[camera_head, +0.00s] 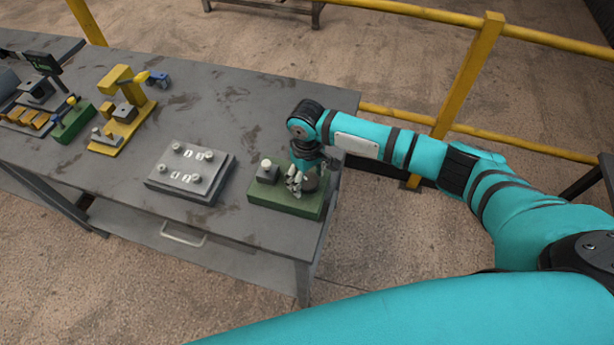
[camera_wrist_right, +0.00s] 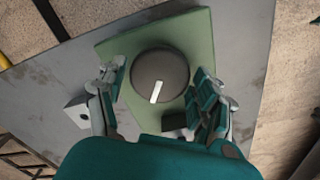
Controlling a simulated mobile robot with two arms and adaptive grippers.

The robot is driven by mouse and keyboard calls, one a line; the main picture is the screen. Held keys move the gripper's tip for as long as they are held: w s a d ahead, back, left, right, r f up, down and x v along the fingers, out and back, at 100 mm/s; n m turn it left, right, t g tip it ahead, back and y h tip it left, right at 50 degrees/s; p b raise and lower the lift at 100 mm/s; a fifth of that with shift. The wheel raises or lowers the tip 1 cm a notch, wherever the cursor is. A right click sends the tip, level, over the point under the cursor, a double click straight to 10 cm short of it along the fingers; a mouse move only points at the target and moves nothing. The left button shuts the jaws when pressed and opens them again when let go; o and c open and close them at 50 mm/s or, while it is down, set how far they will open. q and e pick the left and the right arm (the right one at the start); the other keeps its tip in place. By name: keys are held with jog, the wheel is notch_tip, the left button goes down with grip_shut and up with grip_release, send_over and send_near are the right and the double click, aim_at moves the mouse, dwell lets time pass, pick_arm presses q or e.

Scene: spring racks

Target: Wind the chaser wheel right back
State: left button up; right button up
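The chaser wheel is a dark round knob (camera_wrist_right: 160,76) with a white mark, on a green base plate (camera_wrist_right: 195,30) in the right wrist view. In the head view the green base (camera_head: 285,205) sits at the table's right front corner, and the wheel (camera_head: 310,183) is partly hidden by my gripper. My right gripper (camera_wrist_right: 158,98) is over the wheel, its fingers spread on either side and apart from it. In the head view the right gripper (camera_head: 304,180) points down at the base. My left gripper is not in view.
A grey plate with several knobs (camera_head: 190,172) stands left of the green base on the grey table (camera_head: 240,110). A yellow fixture (camera_head: 125,110) and a green fixture (camera_head: 72,122) stand further left. A yellow railing (camera_head: 470,75) runs behind the table.

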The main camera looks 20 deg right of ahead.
jog(key=c, duration=0.7)
jog(key=shift+c, duration=0.2)
